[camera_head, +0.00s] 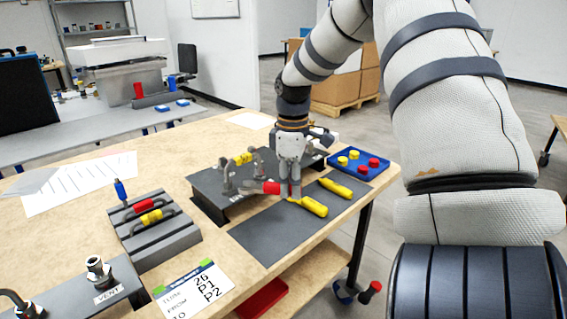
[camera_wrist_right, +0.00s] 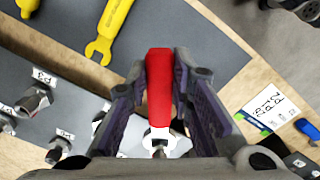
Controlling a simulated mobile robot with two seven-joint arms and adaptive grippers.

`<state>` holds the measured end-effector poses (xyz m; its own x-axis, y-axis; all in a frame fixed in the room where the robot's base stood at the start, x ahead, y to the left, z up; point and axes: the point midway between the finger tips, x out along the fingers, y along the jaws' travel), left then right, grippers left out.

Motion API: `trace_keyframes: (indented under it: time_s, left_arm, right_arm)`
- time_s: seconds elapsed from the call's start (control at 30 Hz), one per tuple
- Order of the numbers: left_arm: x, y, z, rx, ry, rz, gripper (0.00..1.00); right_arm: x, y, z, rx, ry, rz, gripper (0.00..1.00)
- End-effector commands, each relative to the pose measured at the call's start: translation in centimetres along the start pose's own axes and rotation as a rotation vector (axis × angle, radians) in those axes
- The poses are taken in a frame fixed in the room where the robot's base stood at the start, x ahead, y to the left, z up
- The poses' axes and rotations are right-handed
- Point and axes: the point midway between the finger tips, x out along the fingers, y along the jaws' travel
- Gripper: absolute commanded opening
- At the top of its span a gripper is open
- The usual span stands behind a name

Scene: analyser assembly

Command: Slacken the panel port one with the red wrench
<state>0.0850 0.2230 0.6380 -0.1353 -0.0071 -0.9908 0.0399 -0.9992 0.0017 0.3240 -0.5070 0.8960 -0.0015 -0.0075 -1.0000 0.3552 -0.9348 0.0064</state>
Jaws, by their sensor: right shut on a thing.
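My right gripper (camera_head: 290,192) is shut on the red wrench (camera_head: 262,187), over the edge between the dark port panel (camera_head: 207,198) and the grey mat. In the right wrist view the wrench's red handle (camera_wrist_right: 160,85) lies between my two fingers (camera_wrist_right: 160,100). Other fittings, such as one port (camera_wrist_right: 36,98), stand on the panel with small labels too blurred to read surely. My left gripper is not in view.
Two yellow wrenches (camera_head: 310,206) lie on the grey mat (camera_head: 262,240). A blue tray (camera_head: 342,175) with red and yellow caps stands at the right. A grey rack (camera_head: 155,238) with hoses, a VENT block (camera_head: 72,298) and a label card (camera_head: 195,290) are at the left.

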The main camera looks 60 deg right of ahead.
Motion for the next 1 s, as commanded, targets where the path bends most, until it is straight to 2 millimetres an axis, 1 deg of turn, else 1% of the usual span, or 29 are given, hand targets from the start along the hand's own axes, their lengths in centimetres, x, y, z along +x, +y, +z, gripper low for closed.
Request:
trace_keyframes:
  time_s: [0.27,0.4,0.5,0.67,0.9,1.0]
  left_arm:
    - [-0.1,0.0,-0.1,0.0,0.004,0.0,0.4]
    - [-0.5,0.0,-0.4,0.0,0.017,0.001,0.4]
    - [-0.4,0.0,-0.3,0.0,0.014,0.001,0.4]
    - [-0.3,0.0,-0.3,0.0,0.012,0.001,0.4]
    - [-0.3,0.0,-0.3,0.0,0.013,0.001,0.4]
    - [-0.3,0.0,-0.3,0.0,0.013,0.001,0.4]
  right_arm:
    - [-0.3,-0.1,0.2,0.0,0.002,0.001,0.0]
    - [-1.4,-0.9,1.4,-0.001,0.005,0.003,0.0]
    - [-1.9,-1.4,2.1,0.0,0.003,0.002,0.0]
    - [-2.3,-1.6,2.5,0.001,0.0,0.002,0.0]
    - [-6.8,-1.5,2.5,0.002,0.0,0.008,0.0]
    - [-8.3,-1.5,2.5,0.001,-0.001,0.005,0.0]
